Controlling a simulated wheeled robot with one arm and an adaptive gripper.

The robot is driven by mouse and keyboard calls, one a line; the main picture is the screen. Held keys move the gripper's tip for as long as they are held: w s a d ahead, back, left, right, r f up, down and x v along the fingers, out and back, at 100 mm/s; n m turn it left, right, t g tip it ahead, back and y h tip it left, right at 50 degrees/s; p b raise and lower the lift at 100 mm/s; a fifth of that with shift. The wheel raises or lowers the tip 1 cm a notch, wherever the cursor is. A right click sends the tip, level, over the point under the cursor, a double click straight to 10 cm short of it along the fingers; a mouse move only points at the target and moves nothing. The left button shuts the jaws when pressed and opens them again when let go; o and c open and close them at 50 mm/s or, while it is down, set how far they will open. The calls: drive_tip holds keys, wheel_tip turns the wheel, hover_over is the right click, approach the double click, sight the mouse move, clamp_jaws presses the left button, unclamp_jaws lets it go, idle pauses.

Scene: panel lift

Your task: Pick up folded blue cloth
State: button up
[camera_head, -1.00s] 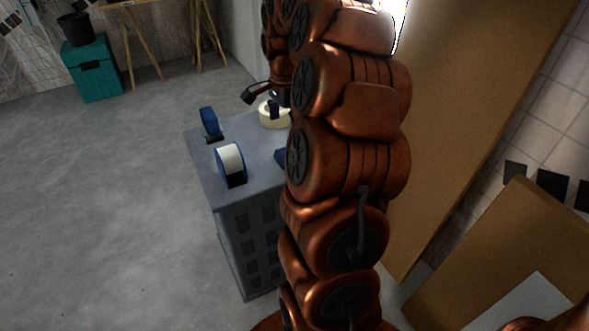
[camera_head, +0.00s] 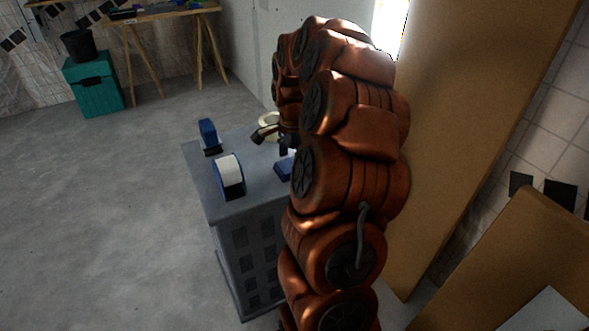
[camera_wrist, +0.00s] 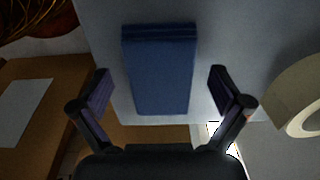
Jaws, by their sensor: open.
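The folded blue cloth (camera_wrist: 160,72) lies flat on the grey cabinet top (camera_wrist: 228,40), near its edge, in the wrist view. In the head view the cloth (camera_head: 284,169) shows only in part, beside my arm. My gripper (camera_wrist: 160,82) is open. In the wrist view its two fingers stand apart, one on each side of the cloth's image, with nothing between the pads that I can see gripped. In the head view my gripper (camera_head: 285,145) is above the cabinet top near the cloth, partly hidden by my arm.
A tape roll in a blue holder (camera_head: 229,176) and a blue item (camera_head: 208,136) stand on the cabinet's left side. A cream tape roll (camera_wrist: 300,97) lies beside the cloth. A tall brown panel (camera_head: 462,120) stands to the right. Open floor lies left.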

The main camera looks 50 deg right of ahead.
sight(293, 163)
drive_tip(key=c, duration=1.2)
drive_tip(key=shift+r+p, duration=0.6)
drive_tip(key=shift+r, duration=1.25)
drive_tip(key=s+a, duration=0.2)
drive_tip(key=a, duration=0.2)
drive_tip(key=s+a+r+p, duration=0.1)
drive_tip(key=s+a, duration=0.2)
drive_tip(key=a, duration=0.2)
drive_tip(key=s+a+p, duration=0.1)
drive_tip(key=s+a, duration=0.2)
drive_tip(key=a, duration=0.1)
drive_tip(key=shift+s+a+r, duration=0.1)
drive_tip(key=shift+a+r, duration=0.05)
drive_tip(key=shift+a, duration=0.25)
